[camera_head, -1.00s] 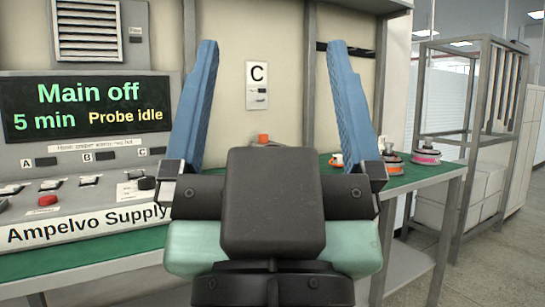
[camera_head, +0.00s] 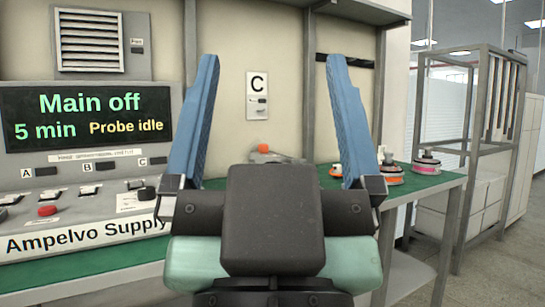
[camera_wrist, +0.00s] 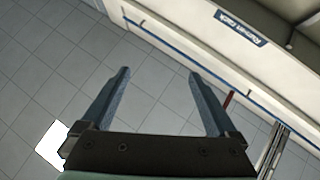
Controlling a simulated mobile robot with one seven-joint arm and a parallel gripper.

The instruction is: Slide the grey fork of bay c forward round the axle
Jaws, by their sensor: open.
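My gripper (camera_head: 268,75) is raised in front of the bench in the head view, its two blue fingers spread wide with nothing between them. It also shows open and empty in the wrist view (camera_wrist: 157,80), above a tiled floor. Behind it, under the wall plate marked C (camera_head: 258,96), a grey part with an orange-red top (camera_head: 263,148) shows on the bench. My gripper body hides most of it, so I cannot tell the fork or axle apart there.
The supply panel (camera_head: 85,215) with a screen reading "Main off" stands at the left. On the green bench top (camera_head: 425,181) at the right sit an orange and white piece (camera_head: 336,171) and round hub-like parts (camera_head: 427,165). A grey rack (camera_head: 480,150) stands beyond.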

